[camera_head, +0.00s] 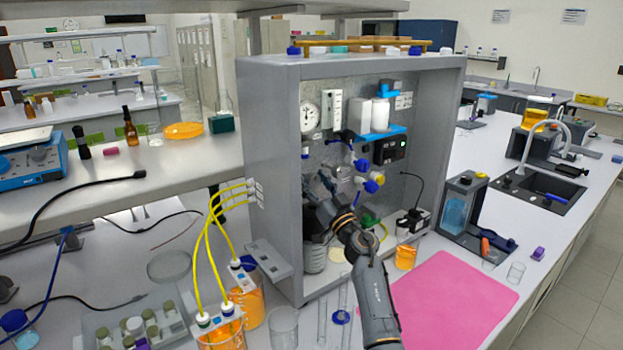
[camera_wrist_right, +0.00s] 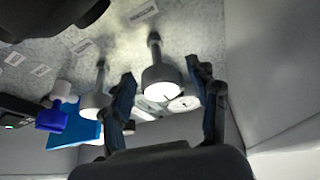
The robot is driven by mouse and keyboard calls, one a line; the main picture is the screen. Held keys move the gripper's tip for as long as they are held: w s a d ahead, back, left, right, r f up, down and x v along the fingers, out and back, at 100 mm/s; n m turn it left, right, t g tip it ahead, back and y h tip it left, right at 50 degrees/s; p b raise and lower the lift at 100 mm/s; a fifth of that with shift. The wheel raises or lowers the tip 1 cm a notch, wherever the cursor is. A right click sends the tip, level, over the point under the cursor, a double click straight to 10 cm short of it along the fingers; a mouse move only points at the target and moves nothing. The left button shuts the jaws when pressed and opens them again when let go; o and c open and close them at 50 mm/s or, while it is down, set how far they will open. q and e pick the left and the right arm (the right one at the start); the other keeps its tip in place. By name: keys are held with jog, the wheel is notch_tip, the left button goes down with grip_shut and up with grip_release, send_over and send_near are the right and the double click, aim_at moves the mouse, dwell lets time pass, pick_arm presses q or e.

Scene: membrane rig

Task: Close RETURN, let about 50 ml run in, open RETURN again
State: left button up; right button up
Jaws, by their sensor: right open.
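My right gripper (camera_head: 322,190) reaches into the grey rig cabinet, in front of its back panel. In the right wrist view my right gripper (camera_wrist_right: 160,72) is open, one finger on each side of a dark stemmed fitting (camera_wrist_right: 160,78) with a pale end. No contact is visible; whether this is the RETURN valve cannot be told. A second such fitting (camera_wrist_right: 97,102) lies left of the fingers. Blue-handled valves (camera_head: 371,186) sit on the panel to the right of my gripper in the head view. A round gauge (camera_head: 309,117) is on the panel. My left gripper is out of view.
The cabinet's left side wall (camera_head: 270,170) stands close to the gripper. A small beaker of orange liquid (camera_head: 405,257) is at the cabinet's right front. Yellow tubes (camera_head: 209,250) run to orange-filled beakers outside on the left. A pink mat (camera_head: 455,300) lies clear at front right.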

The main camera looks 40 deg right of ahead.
jog(key=shift+w+r, duration=0.1)
jog(key=shift+w, duration=0.2)
jog(key=c, duration=1.2)
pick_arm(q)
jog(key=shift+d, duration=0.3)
